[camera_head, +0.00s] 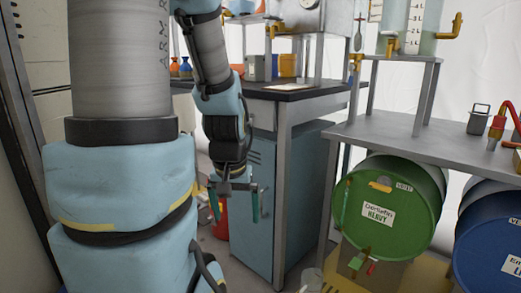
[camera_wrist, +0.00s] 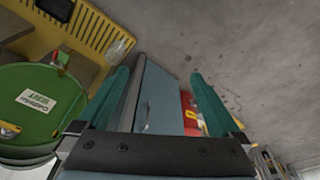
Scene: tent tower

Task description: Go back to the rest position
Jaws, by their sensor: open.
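My gripper (camera_head: 234,201) hangs at the end of my arm, in front of the blue-grey cabinet under the dark-topped bench in the head view. Its two teal fingers are apart with nothing between them. In the wrist view my gripper (camera_wrist: 160,95) also shows spread fingers. Beyond them are the cabinet (camera_wrist: 157,98), a red container and the grey floor. The camera looks downward and the gripper touches nothing that I can see.
A green drum (camera_head: 388,207) and a blue drum (camera_head: 490,235) lie under the grey table (camera_head: 440,140) at right. The dark bench top (camera_head: 285,92) holds bottles and boxes. A red bucket (camera_head: 221,215) stands behind my gripper. A yellow grate (camera_wrist: 92,30) shows in the wrist view.

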